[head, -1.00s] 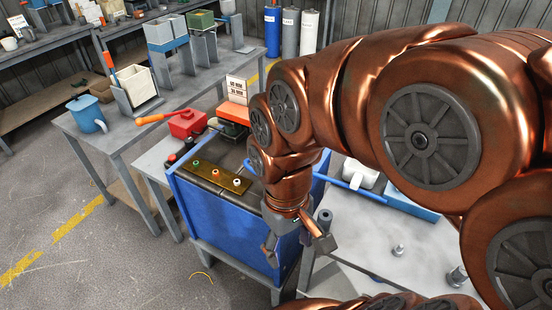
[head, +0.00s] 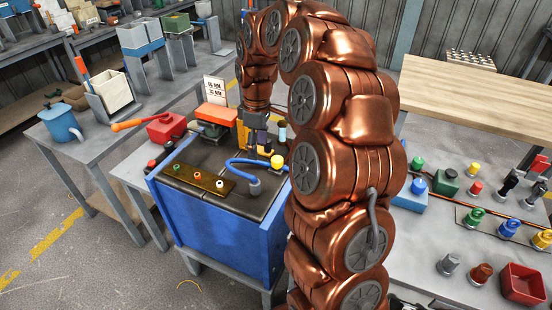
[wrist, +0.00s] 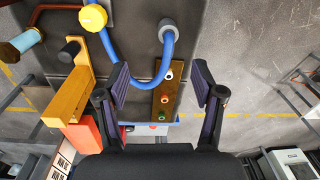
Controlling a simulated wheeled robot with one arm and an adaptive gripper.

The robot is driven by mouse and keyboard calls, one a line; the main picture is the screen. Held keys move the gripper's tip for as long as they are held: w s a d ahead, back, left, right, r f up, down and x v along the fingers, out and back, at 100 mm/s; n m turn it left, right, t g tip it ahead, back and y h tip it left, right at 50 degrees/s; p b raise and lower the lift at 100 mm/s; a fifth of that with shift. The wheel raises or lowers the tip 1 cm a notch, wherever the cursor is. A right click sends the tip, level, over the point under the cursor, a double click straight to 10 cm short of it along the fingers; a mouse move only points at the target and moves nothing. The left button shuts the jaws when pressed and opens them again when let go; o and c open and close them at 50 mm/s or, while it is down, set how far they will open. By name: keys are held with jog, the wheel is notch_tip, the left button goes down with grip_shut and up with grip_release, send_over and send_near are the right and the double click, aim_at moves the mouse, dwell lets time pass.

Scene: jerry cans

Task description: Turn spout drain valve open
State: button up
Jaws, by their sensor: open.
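I cannot tell for sure which part is the spout drain valve. A round yellow knob (head: 277,161) sits at the right of the blue tank's dark top (head: 205,158); it also shows at the top of the wrist view (wrist: 92,18). A blue hose (head: 240,162) curves from near this knob to a grey fitting (head: 254,187), also seen in the wrist view (wrist: 168,29). My gripper (head: 257,140) points down over the back of the tank. In the wrist view my gripper (wrist: 161,66) is open and empty, with hose and brass plate showing between its fingers.
The brass plate (head: 180,177) with coloured ports lies on the tank top. In the wrist view a yellow-orange bracket (wrist: 72,100) stands beside my left finger. The right table holds coloured caps and a red bin (head: 522,283).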

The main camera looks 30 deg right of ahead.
jog(key=n, duration=0.1)
send_over(276, 159)
jog(key=shift+h, duration=0.3)
notch_tip(276, 159, down, 5)
jog(key=shift+f+b, duration=0.2)
jog(key=shift+b, duration=0.1)
jog(key=shift+f+p, duration=0.8)
jog(key=shift+f, duration=3.1)
jog(key=shift+w, duration=0.1)
jog(key=c, duration=1.1)
